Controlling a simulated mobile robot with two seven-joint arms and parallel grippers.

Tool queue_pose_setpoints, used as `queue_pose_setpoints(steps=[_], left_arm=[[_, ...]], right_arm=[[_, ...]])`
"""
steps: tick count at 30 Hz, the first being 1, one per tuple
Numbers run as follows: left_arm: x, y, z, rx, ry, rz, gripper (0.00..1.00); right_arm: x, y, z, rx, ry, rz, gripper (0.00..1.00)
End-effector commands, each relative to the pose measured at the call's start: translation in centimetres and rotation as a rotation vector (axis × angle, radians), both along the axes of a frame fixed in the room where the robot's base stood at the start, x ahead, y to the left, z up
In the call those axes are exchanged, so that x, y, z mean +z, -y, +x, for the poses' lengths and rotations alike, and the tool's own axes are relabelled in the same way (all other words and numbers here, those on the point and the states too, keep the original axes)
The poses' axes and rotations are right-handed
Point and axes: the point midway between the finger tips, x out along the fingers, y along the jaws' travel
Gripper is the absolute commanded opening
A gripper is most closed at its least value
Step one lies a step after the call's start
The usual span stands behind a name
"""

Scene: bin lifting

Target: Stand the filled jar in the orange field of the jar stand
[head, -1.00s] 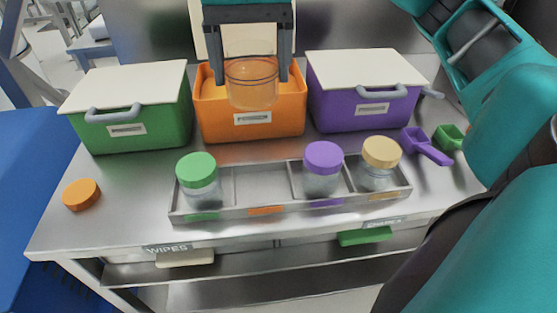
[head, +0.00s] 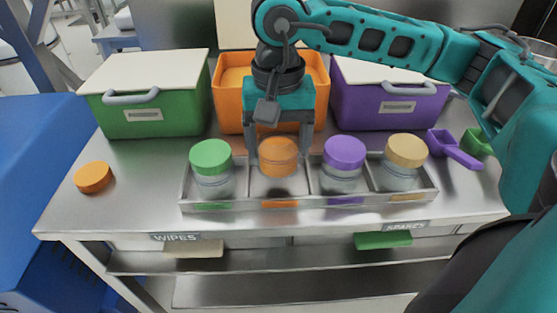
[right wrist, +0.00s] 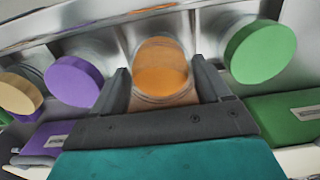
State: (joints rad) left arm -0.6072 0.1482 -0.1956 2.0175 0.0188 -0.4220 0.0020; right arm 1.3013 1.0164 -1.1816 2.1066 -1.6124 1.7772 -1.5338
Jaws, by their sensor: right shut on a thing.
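The clear, lidless jar (head: 278,168) shows orange contents and is upright in the orange field of the jar stand (head: 225,207). The orange label (head: 279,204) is on the stand's front below it. My right gripper (head: 279,150) reaches down from behind and is shut on the jar, one finger on each side. In the right wrist view the jar (right wrist: 161,70) sits between the fingers, its open mouth facing the camera. I cannot tell whether its base touches the stand's floor. My left gripper is not in view.
Jars with green (head: 210,157), purple (head: 344,152) and tan (head: 406,150) lids fill the other fields. An orange lid (head: 93,177) lies at left. Behind are the closed green bin (head: 150,112), open orange bin (head: 228,105) and closed purple bin (head: 390,105). Scoops (head: 455,150) lie at right.

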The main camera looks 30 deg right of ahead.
Motion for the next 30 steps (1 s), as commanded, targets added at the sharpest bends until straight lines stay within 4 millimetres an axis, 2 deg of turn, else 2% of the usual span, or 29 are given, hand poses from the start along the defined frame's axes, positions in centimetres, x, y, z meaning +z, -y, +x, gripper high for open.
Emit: queue_pose_setpoints(steps=[9, 16, 20, 21, 28, 30], left_arm=[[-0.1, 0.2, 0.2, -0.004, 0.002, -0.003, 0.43], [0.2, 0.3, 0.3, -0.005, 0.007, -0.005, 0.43], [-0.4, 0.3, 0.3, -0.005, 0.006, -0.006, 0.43], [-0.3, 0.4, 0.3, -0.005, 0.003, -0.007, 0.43], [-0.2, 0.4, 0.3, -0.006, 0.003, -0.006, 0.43], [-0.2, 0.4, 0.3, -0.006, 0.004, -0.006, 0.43]], right_arm=[[-4.0, 0.0, -0.1, 0.0, -0.001, 0.0, 0.33], [-4.1, 0.0, 0.0, 0.0, 0.001, 0.0, 0.33], [-4.6, 0.0, 0.0, 0.0, 0.001, 0.0, 0.33], [-4.5, 0.0, 0.0, 0.0, 0.0, 0.0, 0.78], [-4.4, 0.0, 0.0, 0.0, -0.001, -0.001, 1.0], [-4.4, 0.0, 0.0, 0.0, -0.001, -0.001, 1.0]])
